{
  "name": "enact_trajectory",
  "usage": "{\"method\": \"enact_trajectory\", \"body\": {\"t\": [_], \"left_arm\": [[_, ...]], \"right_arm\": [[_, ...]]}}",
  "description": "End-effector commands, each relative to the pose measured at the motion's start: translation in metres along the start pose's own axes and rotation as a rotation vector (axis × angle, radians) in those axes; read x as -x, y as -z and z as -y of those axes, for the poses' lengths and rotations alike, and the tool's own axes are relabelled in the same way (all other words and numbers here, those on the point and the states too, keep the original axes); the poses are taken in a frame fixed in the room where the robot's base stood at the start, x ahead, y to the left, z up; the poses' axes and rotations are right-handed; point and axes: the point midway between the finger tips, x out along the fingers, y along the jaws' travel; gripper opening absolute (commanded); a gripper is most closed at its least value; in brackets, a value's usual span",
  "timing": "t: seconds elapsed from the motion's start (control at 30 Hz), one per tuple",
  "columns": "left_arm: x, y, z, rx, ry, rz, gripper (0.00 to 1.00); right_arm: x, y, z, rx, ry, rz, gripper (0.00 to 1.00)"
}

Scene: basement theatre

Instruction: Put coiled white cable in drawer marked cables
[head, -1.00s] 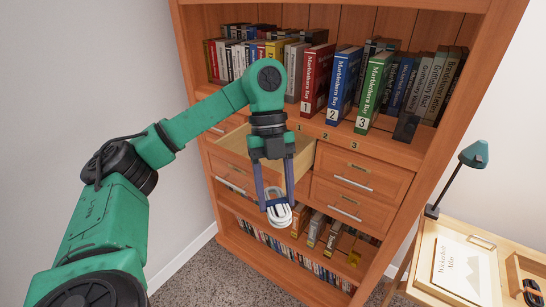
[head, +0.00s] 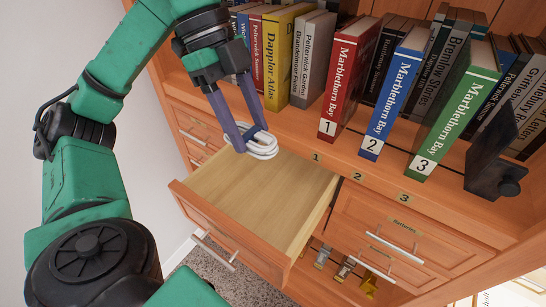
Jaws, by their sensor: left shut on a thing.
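The coiled white cable (head: 264,147) is gripped at the fingertips of my left gripper (head: 247,150). The purple-grey fingers are shut on the coil. It is over the back part of an open wooden drawer (head: 258,192), apart from the pale drawer floor as far as I can tell. The drawer is pulled out from the bookcase and looks empty. Its front panel faces away from view, so its marking cannot be read. My right gripper is not in view.
Books stand on the shelf above, including the red (head: 347,78), blue (head: 394,92) and green (head: 456,112) numbered volumes. A black bookend (head: 492,165) is at the right. A closed drawer (head: 400,250) has a label that seems to read Batteries. The open drawer's front half is clear.

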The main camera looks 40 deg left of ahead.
Motion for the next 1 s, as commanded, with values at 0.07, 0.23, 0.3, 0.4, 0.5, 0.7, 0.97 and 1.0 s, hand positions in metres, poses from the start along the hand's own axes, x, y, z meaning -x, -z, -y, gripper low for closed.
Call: {"method": "enact_trajectory", "body": {"t": [0.07,0.23,0.3,0.4,0.5,0.7,0.97,1.0], "left_arm": [[-0.009,-0.004,0.0,0.0,0.0,0.0,0.0],[-0.063,-0.026,0.0,0.0,-0.002,0.001,0.0],[-0.086,-0.035,0.0,0.0,-0.004,0.0,0.0],[-0.117,-0.048,0.0,0.0,-0.004,0.0,0.0],[-0.139,-0.058,0.0,0.002,-0.003,0.002,0.0],[-0.16,-0.067,0.0,0.001,-0.002,0.002,0.0],[-0.186,-0.077,0.001,-0.001,0.001,0.001,0.0],[-0.185,-0.077,0.001,-0.001,0.001,0.001,0.0]], "right_arm": [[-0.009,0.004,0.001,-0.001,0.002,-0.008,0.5],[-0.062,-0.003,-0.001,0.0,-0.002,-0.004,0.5],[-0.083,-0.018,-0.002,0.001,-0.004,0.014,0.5],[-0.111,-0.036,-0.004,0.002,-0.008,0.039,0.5],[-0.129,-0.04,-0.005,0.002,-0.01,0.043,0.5],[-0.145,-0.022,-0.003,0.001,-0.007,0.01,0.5],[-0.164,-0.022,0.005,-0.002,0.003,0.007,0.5],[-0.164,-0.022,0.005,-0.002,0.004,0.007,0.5]]}}
